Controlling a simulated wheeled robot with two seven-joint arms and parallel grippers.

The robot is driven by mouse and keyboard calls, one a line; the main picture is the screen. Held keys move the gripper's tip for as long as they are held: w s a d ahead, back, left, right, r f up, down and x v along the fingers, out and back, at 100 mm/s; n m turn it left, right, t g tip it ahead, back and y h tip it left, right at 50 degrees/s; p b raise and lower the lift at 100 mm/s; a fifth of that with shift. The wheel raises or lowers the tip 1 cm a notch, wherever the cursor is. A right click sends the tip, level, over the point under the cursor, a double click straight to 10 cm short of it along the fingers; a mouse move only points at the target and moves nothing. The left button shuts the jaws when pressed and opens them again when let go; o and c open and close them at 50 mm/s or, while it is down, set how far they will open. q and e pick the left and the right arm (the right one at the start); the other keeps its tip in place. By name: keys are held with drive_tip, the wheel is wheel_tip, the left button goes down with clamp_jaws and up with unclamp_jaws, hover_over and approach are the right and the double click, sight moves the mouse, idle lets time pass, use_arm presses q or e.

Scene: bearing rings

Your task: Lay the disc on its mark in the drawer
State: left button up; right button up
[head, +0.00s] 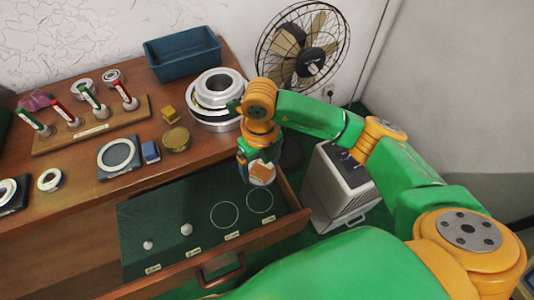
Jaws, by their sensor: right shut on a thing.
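My right gripper (257,170), on the green and orange arm from the right, points down over the right end of the open drawer (155,215). It is shut on a small orange-brown and pale thing (262,173), seemingly the disc, mostly hidden by the fingers. The held thing appears above the drawer floor, just behind the rightmost white ring mark (260,201). A second ring mark (224,215) lies to its left, bare. Two small pale knobs (186,229) stand further left on the dark green lining. Small labels line the front. My left gripper is out of view.
On the wooden desk behind stand a blue bin (183,54), stacked metal rings (217,100), a brass round tin (176,138), a blue block (150,152), a ring on a plate (117,156) and a tool rack (90,128). A grey cabinet (342,185) stands right of the drawer.

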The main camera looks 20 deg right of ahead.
sight(260, 200)
drive_tip(key=f+m, duration=0.3)
drive_tip(key=m, duration=0.1)
drive_tip(key=f+m+b, duration=0.1)
drive_tip(key=f+m, duration=0.2)
drive_tip(key=m, duration=0.2)
drive_tip(key=a+f+m, duration=0.1)
drive_tip(key=f+m, duration=0.2)
drive_tip(key=m, duration=0.2)
drive_tip(key=shift+s+b, duration=0.4)
drive_tip(key=shift+f+m, duration=0.35)
drive_tip(key=shift+m, duration=0.25)
drive_tip(key=shift+f+b, duration=2)
drive_tip(key=shift+f, duration=0.25)
drive_tip(key=o, duration=1.2)
drive_tip(key=shift+o, duration=0.2)
wheel_tip(260, 200, up, 7)
drive_tip(key=shift+r, duration=0.15)
